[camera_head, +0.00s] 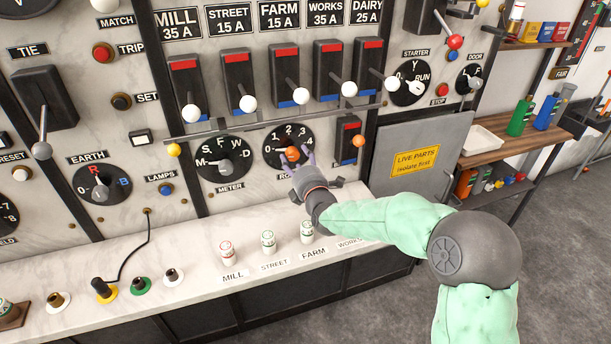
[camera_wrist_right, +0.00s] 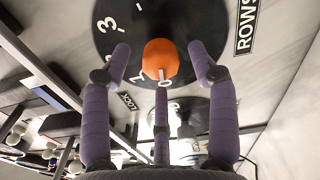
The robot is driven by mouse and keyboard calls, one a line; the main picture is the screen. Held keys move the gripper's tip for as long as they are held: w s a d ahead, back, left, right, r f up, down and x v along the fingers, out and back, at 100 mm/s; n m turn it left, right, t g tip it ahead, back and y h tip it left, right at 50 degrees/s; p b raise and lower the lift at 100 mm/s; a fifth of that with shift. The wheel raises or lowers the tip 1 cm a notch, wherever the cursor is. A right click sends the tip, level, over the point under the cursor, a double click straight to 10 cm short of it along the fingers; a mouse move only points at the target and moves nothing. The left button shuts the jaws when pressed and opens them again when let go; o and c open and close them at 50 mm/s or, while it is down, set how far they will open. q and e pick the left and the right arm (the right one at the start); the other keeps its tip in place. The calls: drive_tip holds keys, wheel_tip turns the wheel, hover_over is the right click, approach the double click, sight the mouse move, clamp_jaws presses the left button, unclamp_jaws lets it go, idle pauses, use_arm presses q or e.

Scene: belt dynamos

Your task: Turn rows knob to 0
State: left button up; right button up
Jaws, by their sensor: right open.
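The rows knob (camera_head: 291,153) is orange and sits at the centre of a black dial numbered 0 to 4. In the right wrist view the knob (camera_wrist_right: 160,58) shows a white mark on its lower side, in the picture. The mark lies near the 0; I cannot tell whether it lines up exactly. My right gripper (camera_head: 298,158) is in front of the dial with its purple fingers spread. In the wrist view the gripper (camera_wrist_right: 159,52) has one finger on each side of the knob and a third below, with gaps to it. My left gripper is out of view.
A metal rail (camera_head: 270,120) runs above the dial, with white-knobbed switches above it. The meter dial (camera_head: 224,158) is to the left and a small orange-knobbed switch (camera_head: 348,138) to the right. A pale counter (camera_head: 190,262) with several labelled fuses lies below.

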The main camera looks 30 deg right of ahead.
drive_tip(key=v, duration=0.8)
drive_tip(key=shift+s, duration=0.2)
drive_tip(key=shift+f, duration=0.1)
